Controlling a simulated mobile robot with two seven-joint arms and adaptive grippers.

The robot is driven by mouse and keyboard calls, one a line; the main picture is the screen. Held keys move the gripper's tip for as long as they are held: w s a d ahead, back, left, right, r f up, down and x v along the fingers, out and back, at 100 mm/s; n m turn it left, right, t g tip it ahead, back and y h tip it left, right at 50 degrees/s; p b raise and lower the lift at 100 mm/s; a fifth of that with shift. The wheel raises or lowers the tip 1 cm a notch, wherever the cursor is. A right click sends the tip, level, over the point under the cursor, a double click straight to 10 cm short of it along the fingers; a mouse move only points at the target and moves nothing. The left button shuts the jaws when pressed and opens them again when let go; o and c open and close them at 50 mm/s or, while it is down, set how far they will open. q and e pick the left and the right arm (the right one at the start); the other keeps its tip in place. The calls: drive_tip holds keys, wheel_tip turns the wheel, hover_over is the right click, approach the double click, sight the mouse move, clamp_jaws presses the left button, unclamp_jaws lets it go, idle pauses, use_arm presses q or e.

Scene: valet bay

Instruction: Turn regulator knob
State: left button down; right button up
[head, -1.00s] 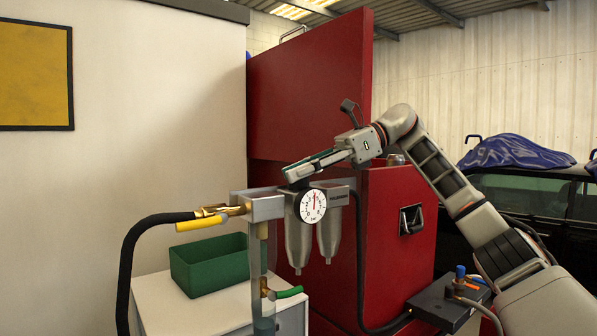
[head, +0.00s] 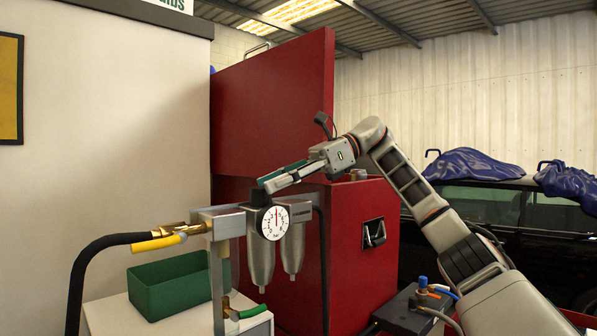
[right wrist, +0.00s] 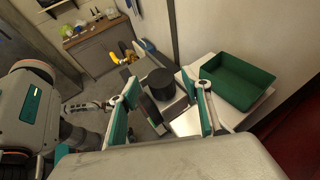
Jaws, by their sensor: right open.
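The regulator's black knob (head: 260,197) sits on top of the filter unit (head: 262,258), just behind the round white pressure gauge (head: 274,222). The gauge needle points about straight up. My right gripper (head: 268,182) reaches in from the right above the knob and hides part of it. In the right wrist view the dark round knob (right wrist: 160,82) lies between the two spread, teal-padded fingers of the right gripper (right wrist: 161,92). The fingers are open, with a visible gap to the knob on the right side. Contact on the left side cannot be told. My left gripper does not show in the head view.
A brass coupling with a yellow sleeve (head: 155,243) and black hose (head: 82,275) stands left of the unit. A green bin (head: 165,292) sits on the white cabinet (head: 105,318). The red cabinet (head: 345,265) stands close behind. A dark box (head: 405,312) lies at lower right.

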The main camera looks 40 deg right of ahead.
drive_tip(key=v, duration=0.9)
drive_tip(key=shift+a+f, duration=0.1)
